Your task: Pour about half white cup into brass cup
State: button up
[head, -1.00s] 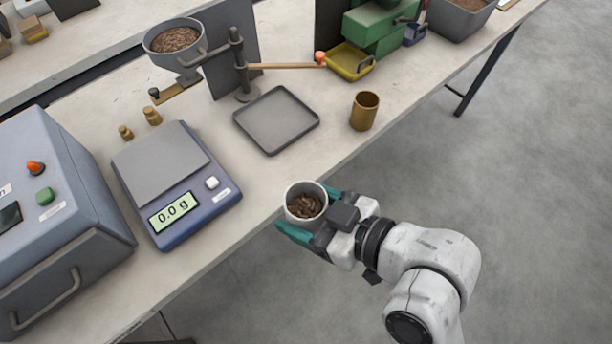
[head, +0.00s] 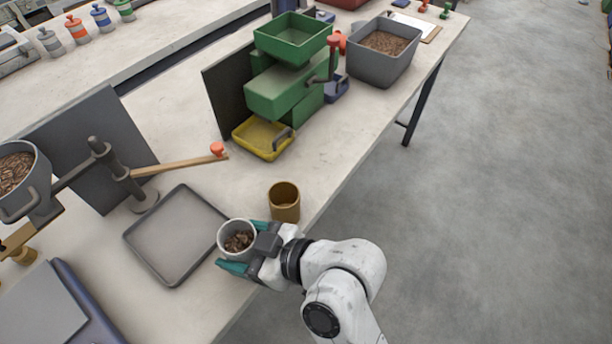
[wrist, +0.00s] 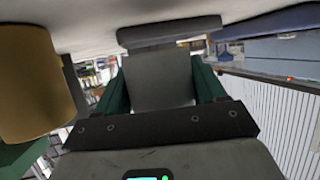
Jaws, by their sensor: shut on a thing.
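The white cup (head: 224,228) holds brown pellets and looks about upright in the head view. My gripper (head: 240,248) is shut on it, with teal fingers on either side, near the table's front edge. The brass cup (head: 284,203) stands upright on the table, just beyond and to the right of the white cup; the two look apart. Its inside looks empty. In the wrist view the brass cup (wrist: 35,85) is large at the left, and the teal fingers (wrist: 160,85) flank a grey shape that I cannot identify for certain.
A grey tray (head: 140,252) lies left of the white cup. A wooden lever with an orange knob (head: 217,149) reaches over the table. A yellow tray (head: 252,146) sits under a green machine (head: 290,85). A grey bin of pellets (head: 378,62) stands farther back. Floor is clear at right.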

jog(key=shift+w, duration=0.2)
jog(key=shift+w+d+r, duration=0.1)
jog(key=shift+w+d, duration=0.05)
jog(key=shift+w+d+r+m+g+y, duration=0.2)
jog(key=shift+w+d+m+g+y, duration=0.1)
jog(key=shift+m, duration=0.4)
notch_tip(320, 180, up, 7)
jog(key=w+d+m+g+y+p, duration=0.1)
jog(key=w+d+m+y+p, duration=0.1)
jog(key=m+y+p, duration=0.2)
jog(key=shift+w+r+m+y+p, duration=0.2)
jog(key=shift+w+m+y+p, duration=0.2)
jog(key=shift+m+p, duration=1.35)
jog(key=shift+d+m, duration=0.1)
jog(key=shift+m, duration=0.25)
jog(key=shift+w+f+m+y, duration=0.1)
jog(key=shift+f+m+y, duration=0.25)
jog(key=shift+m, duration=0.45)
dwell(0.6)
